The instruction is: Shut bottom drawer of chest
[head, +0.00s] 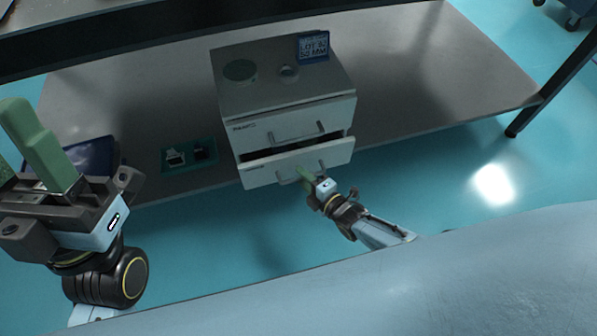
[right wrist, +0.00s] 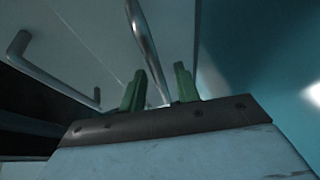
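A light grey chest (head: 232,101) with two drawers stands on the low shelf in the head view. Its bottom drawer (head: 258,176) is pulled out a little, with a dark gap above its front. The top drawer (head: 262,130) looks shut. My right gripper (head: 305,177) is at the bottom drawer's handle (head: 285,180). In the right wrist view its green fingers (right wrist: 160,88) are apart, with a metal handle bar (right wrist: 146,42) running between them; contact cannot be told. My left gripper (head: 14,138) is raised at the left, fingers apart and empty, partly cut off by the frame.
A round dark disc (head: 240,70), a small ring-shaped thing (head: 289,73) and a blue label sign (head: 313,46) are on the chest top. A green mat (head: 189,156) with small items lies left of the chest. A tabletop edge (head: 130,32) crosses above; a table leg (head: 560,75) stands right.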

